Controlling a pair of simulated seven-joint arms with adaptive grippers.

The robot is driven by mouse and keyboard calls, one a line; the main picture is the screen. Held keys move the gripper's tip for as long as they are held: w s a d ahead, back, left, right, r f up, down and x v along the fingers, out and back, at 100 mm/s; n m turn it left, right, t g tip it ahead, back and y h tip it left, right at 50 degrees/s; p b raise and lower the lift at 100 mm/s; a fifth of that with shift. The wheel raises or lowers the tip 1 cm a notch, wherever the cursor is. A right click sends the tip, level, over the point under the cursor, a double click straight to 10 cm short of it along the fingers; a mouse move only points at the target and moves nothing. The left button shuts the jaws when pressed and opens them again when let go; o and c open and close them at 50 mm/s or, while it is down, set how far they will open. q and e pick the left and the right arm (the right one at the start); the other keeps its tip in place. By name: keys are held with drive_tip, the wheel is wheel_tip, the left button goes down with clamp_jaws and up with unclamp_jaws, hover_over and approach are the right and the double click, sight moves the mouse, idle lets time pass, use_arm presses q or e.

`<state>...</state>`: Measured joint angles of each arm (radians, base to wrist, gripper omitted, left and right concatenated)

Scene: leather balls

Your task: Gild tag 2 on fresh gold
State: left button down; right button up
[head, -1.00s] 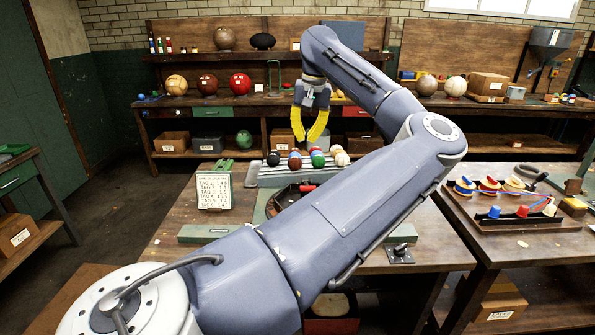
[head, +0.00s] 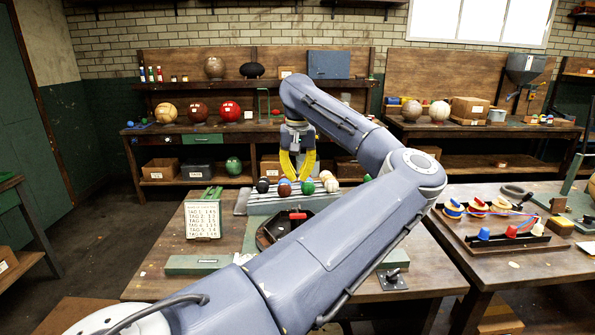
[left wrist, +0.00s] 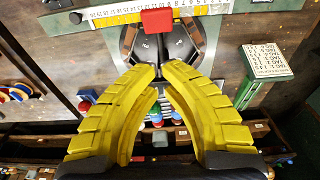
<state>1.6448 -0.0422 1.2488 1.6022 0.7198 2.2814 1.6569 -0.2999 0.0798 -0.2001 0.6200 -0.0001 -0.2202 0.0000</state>
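My left gripper (head: 297,180) has yellow fingers pointing down, just above or behind a row of balls; a gap shows between its tips. It also shows in the left wrist view (left wrist: 160,72), bowed, tips slightly apart, nothing clearly held. The row on the grey rack (head: 240,202) includes a black ball (head: 263,186), a brown ball (head: 284,187), a green ball (head: 308,187) and a pale ball (head: 331,185). Coloured balls partly show between the fingers in the left wrist view. A white tag board (head: 203,220) lists tags and numbers. My right gripper is not in view.
A black tray (head: 272,232) with a red block (head: 297,215) sits in front of the rack, partly behind my arm. A yellow numbered strip (left wrist: 180,10) shows in the wrist view. The right table holds coloured spools (head: 453,209). Back shelves hold larger balls (head: 230,111).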

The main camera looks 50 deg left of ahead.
use_arm(q)
wheel_tip(320, 180, down, 8)
drive_tip(key=shift+s+d+r, duration=0.1)
drive_tip(key=shift+s+d, duration=0.05)
drive_tip(key=shift+s+d+f, duration=0.1)
drive_tip(key=shift+d+f, duration=0.05)
drive_tip(key=shift+f, duration=0.3)
drive_tip(key=shift+s+d+f, duration=0.1)
drive_tip(key=shift+d+f, duration=0.05)
drive_tip(key=shift+f, duration=0.25)
drive_tip(key=shift+s, duration=0.1)
